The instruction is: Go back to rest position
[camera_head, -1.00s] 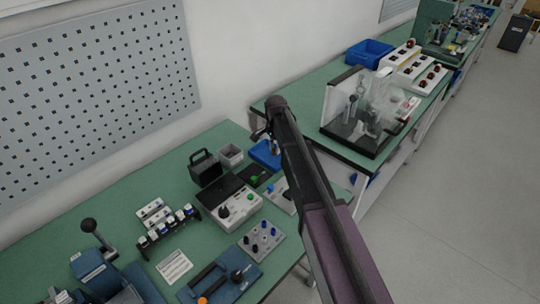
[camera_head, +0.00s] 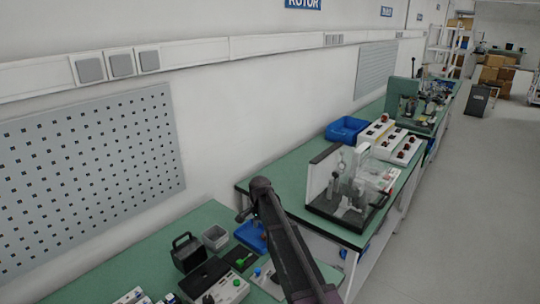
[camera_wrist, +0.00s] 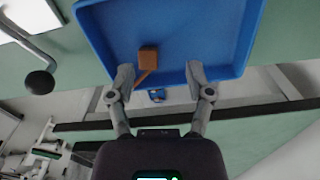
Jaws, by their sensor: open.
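In the wrist view, my gripper (camera_wrist: 160,82) is open, with its two fingers apart and nothing between them. A blue tray (camera_wrist: 252,32) lies beyond the fingertips, with a small orange-brown block (camera_wrist: 148,58) in it. In the head view, my arm reaches up from the bottom edge over the near green bench (camera_head: 150,245). My gripper is mostly hidden there behind the arm's end. A blue tray (camera_head: 250,236) shows partly, just left of the arm.
A clear-walled machine (camera_head: 350,190) stands on the second bench beside a blue bin (camera_head: 346,129) and white control boxes (camera_head: 390,140). A black case (camera_head: 187,253) and a grey box (camera_head: 215,237) stand left of my arm. The floor (camera_head: 460,230) at right is clear.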

